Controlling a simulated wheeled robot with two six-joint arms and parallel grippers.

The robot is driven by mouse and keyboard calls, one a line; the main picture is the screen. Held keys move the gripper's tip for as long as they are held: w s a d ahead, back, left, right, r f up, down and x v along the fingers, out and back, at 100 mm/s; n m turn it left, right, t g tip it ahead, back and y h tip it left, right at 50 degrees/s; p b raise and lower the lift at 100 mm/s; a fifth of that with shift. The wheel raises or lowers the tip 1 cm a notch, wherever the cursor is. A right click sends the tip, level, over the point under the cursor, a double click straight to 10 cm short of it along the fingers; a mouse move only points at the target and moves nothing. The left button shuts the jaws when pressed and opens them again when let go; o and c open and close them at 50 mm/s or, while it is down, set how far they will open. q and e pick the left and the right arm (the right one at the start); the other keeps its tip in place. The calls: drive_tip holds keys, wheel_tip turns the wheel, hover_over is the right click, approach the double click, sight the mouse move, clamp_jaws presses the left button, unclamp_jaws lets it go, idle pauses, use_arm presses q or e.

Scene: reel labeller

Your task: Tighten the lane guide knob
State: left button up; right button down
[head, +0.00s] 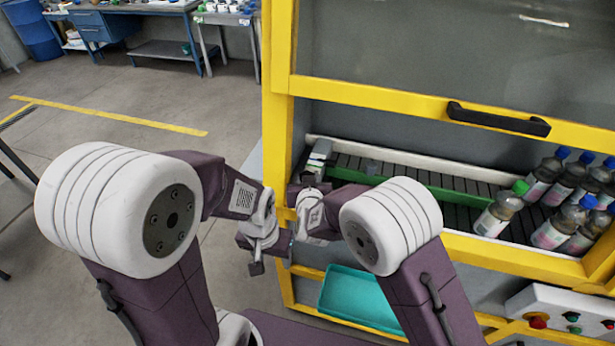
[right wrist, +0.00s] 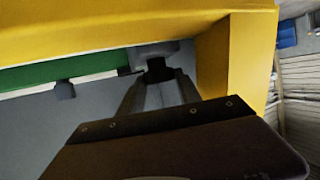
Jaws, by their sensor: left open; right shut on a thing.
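The green lane guide (head: 440,190) runs along the conveyor inside the yellow-framed machine; it also shows in the right wrist view (right wrist: 45,76). My right gripper (right wrist: 158,88) is shut on a dark knob (right wrist: 157,70) below a grey fitting, beside the guide's end. In the head view my right gripper (head: 302,190) is at the left end of the conveyor opening, and the knob in it is hidden. Another small dark knob (right wrist: 64,90) is on the guide farther left. My left gripper (head: 256,262) is open and empty, outside the yellow frame.
Several bottles (head: 548,175) stand on the conveyor at the right. The yellow frame post (head: 277,110) is close to both grippers. A raised door with a black handle (head: 498,119) is above. A teal tray (head: 355,297) and a button panel (head: 560,312) are below.

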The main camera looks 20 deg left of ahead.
drive_tip(key=c, duration=0.8)
unclamp_jaws()
drive_tip(key=shift+c, duration=0.2)
